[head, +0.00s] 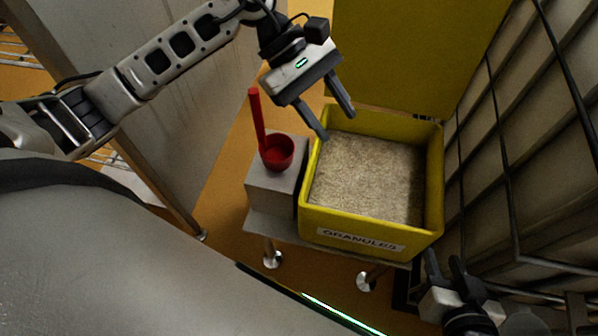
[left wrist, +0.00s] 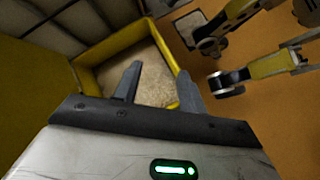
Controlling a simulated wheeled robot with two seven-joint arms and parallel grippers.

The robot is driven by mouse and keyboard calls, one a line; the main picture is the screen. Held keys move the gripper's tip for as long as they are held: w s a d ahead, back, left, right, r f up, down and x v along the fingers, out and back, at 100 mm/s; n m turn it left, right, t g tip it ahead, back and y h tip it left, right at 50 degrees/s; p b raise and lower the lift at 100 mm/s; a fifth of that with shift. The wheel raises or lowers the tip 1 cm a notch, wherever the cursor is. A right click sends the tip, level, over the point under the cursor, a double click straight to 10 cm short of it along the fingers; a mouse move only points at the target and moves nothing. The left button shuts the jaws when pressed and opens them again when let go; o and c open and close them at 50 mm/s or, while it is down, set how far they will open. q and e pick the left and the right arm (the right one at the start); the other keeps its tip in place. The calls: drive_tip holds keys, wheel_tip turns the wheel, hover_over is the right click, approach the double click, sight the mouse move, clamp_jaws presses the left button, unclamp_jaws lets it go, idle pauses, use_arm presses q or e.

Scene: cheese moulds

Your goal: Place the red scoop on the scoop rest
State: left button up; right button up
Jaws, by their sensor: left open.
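The red scoop (head: 277,153) sits with its bowl on top of a grey block (head: 271,190), which looks like the scoop rest. Its long handle points up and leans slightly left. The block stands directly left of the yellow granules bin (head: 350,232). My left gripper (head: 338,125) is open and empty, with its fingers over the bin's back left corner, right of the scoop and apart from it. In the left wrist view its fingers (left wrist: 159,72) are spread in front of the bin, and the scoop does not show. My right gripper (head: 446,264) is at the lower right, fingers apart, with nothing seen between them.
The bin is full of pale granules (head: 368,180), and its yellow lid (head: 410,50) stands open behind. Bin and block share a low stand with metal feet (head: 272,260). A wire rack (head: 530,150) closes off the right side. A grey panel (head: 165,110) stands at left.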

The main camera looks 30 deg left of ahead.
use_arm(q)
drive_tip(key=s+d+r+n+t+h, duration=0.25)
drive_tip(key=d+r+n+h, duration=0.35)
drive_tip(key=d+n+h, duration=0.45)
drive_tip(key=w+a+f+n+t+y, duration=0.2)
drive_tip(key=a+n+t+y, duration=0.25)
drive_tip(key=n+t, duration=0.8)
drive_tip(key=w+a+f+n+t+y, duration=0.25)
drive_tip(key=n+t+y, duration=0.25)
drive_tip(key=n, duration=1.4)
drive_tip(key=s+a+f+n+g+y, duration=0.1)
drive_tip(key=s+f+n+g+y, duration=0.1)
drive_tip(key=f+n, duration=0.3)
drive_tip(key=s+a+f+n+g+y, duration=0.1)
drive_tip(key=s+f+n+g+y, duration=0.1)
drive_tip(key=s+f+n, duration=0.3)
drive_tip(key=s+a+f+n+g+y, duration=0.1)
drive_tip(key=s+f+n+g+y, duration=0.1)
drive_tip(key=f+n, duration=0.4)
drive_tip(key=shift+s+a+f+g, duration=0.1)
drive_tip(key=shift+s+a+g, duration=0.3)
drive_tip(key=shift+s+g, duration=0.4)
